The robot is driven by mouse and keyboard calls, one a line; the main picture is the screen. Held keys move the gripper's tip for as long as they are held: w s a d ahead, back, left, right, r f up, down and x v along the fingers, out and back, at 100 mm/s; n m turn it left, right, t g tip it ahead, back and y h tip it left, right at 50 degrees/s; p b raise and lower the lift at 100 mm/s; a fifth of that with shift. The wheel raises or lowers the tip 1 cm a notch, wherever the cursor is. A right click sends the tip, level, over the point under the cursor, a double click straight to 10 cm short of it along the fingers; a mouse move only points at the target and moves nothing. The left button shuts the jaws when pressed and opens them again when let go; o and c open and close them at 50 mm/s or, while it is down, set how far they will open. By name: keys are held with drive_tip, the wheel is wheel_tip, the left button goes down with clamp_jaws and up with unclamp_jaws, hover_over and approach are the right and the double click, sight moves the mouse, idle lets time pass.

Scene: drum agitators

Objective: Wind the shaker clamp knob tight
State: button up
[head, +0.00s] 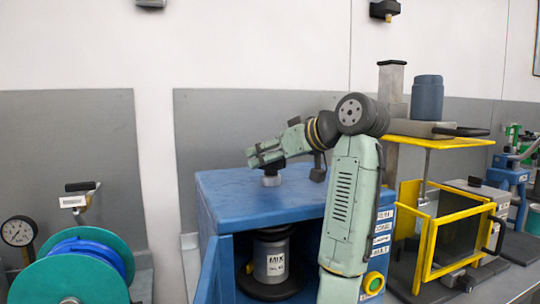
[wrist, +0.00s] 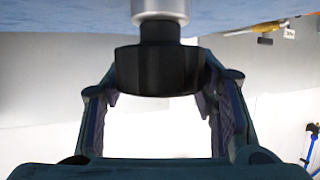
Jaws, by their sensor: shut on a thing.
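The shaker is a blue cabinet (head: 265,198) with an open front. The clamp knob (wrist: 158,68) is black and sits on a silver collar (wrist: 160,8) on the cabinet's blue top. In the head view the collar (head: 271,181) shows below my gripper (head: 264,158), which hides most of the knob. In the wrist view my gripper (wrist: 160,90) has one finger on each side of the knob and is shut on it. Inside the cabinet a grey can labelled MIX (head: 270,262) stands upright between dark round plates.
A yellow-framed machine (head: 430,235) with a dark blue can (head: 427,98) on top stands to the right. A teal reel (head: 75,270) with blue hose and a gauge (head: 18,231) are at the left. A green-and-yellow button (head: 373,283) is on the cabinet's right front.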

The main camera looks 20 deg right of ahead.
drive_tip(key=n+g+y, duration=0.2)
drive_tip(key=n+y, duration=0.1)
drive_tip(key=shift+n+y, duration=0.3)
drive_tip(key=shift+n, duration=0.1)
drive_tip(key=shift+s+a+n+g+y, duration=0.15)
drive_tip(key=shift+n+g+y, duration=0.95)
drive_tip(key=shift+n+g, duration=0.55)
drive_tip(key=shift+n+g+y, duration=0.4)
drive_tip(key=shift+n+g, duration=0.05)
drive_tip(key=shift+g, duration=0.1)
drive_tip(key=o, duration=1.2)
drive_tip(key=shift+m+t+h, duration=0.3)
drive_tip(key=shift+m+t, duration=0.3)
